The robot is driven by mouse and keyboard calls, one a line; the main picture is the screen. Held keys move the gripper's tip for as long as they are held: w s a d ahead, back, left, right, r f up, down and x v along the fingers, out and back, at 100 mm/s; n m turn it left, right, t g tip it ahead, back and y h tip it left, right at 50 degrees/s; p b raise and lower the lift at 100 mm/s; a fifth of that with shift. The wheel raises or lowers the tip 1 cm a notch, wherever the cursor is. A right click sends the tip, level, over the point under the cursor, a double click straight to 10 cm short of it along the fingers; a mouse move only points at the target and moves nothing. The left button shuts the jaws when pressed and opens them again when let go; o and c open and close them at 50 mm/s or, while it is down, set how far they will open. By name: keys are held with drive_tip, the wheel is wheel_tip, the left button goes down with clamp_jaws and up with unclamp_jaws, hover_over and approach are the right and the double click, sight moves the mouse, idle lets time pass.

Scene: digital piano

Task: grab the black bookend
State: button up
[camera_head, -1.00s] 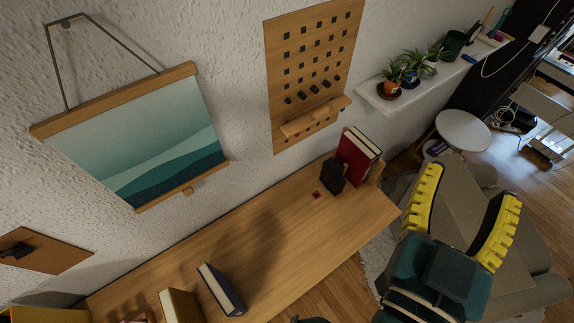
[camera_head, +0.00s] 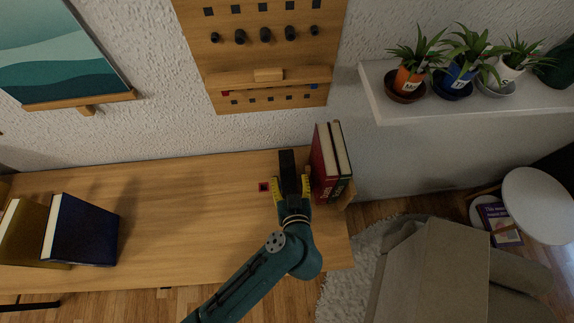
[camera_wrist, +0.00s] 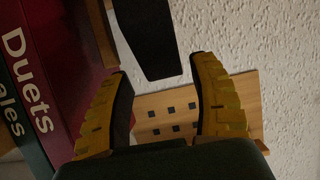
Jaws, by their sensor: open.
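The black bookend (camera_head: 287,165) stands on the wooden piano top, just left of the upright books. My gripper (camera_head: 292,186) is open, with its yellow-padded fingers at the near end of the bookend, one on each side. In the wrist view the bookend (camera_wrist: 150,40) is a dark block ahead of the fingertips, near the middle of the gap. My gripper (camera_wrist: 160,66) is not closed on it there. I cannot tell whether either finger touches it. My gripper partly hides the bookend's near end in the head view.
Red and green books (camera_head: 328,160) stand close to the right finger in the head view; in the wrist view the red book (camera_wrist: 65,60) is at left. A small red square (camera_head: 264,187) lies left of the gripper. Blue book (camera_head: 82,230) stands far left. The wall is behind.

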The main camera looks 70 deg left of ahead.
sight(287, 160)
drive_tip(key=x, duration=0.5)
drive_tip(key=r+x, duration=0.1)
drive_tip(key=x, duration=0.2)
drive_tip(key=shift+a+f+p, duration=0.1)
drive_tip(key=shift+a+p, duration=0.2)
drive_tip(key=shift+p, duration=0.05)
drive_tip(key=shift+d, duration=0.1)
drive_tip(key=c, duration=1)
drive_tip(key=shift+r, duration=0.25)
